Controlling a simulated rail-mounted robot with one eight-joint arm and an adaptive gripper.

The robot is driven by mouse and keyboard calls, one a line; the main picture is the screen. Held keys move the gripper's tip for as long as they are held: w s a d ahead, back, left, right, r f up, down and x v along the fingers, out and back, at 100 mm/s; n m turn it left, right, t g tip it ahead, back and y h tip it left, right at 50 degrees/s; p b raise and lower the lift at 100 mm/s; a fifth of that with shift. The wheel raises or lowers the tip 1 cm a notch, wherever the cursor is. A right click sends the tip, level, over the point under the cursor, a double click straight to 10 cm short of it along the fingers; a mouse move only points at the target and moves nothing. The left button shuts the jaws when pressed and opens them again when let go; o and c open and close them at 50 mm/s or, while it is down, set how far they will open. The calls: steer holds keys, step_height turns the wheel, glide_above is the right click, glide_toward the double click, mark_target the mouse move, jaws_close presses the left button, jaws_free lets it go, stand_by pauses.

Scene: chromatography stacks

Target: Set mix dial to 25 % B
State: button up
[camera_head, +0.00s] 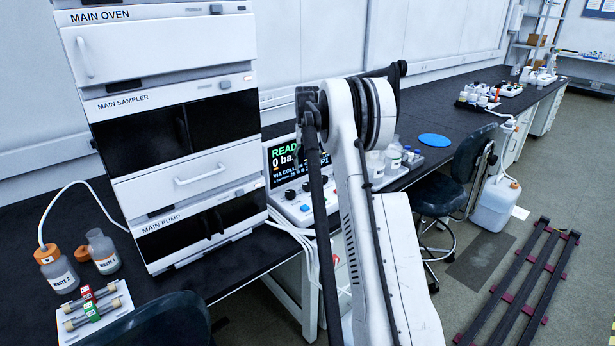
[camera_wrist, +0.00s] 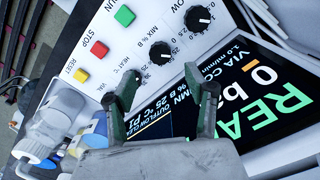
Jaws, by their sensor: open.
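The control panel (camera_wrist: 130,50) fills the upper left of the wrist view. Two black dials with pointer marks show: one (camera_wrist: 200,18) beside a label ending "OW", the other (camera_wrist: 160,52) nearer my gripper, with scale numbers around it. A "HEAT °C" label is below-left of that one. In the head view the panel (camera_head: 306,208) is partly hidden by my arm.
Green, red and yellow buttons (camera_wrist: 99,49) line the panel's side. The tilted screen (camera_wrist: 262,88) reads "READY" and "0 ba". Capped bottles (camera_wrist: 62,112) are at the wrist view's lower left. The stack (camera_head: 170,120) stands left of the panel; a chair (camera_head: 450,180) is right.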

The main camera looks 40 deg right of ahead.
steer(key=shift+r, duration=1.85)
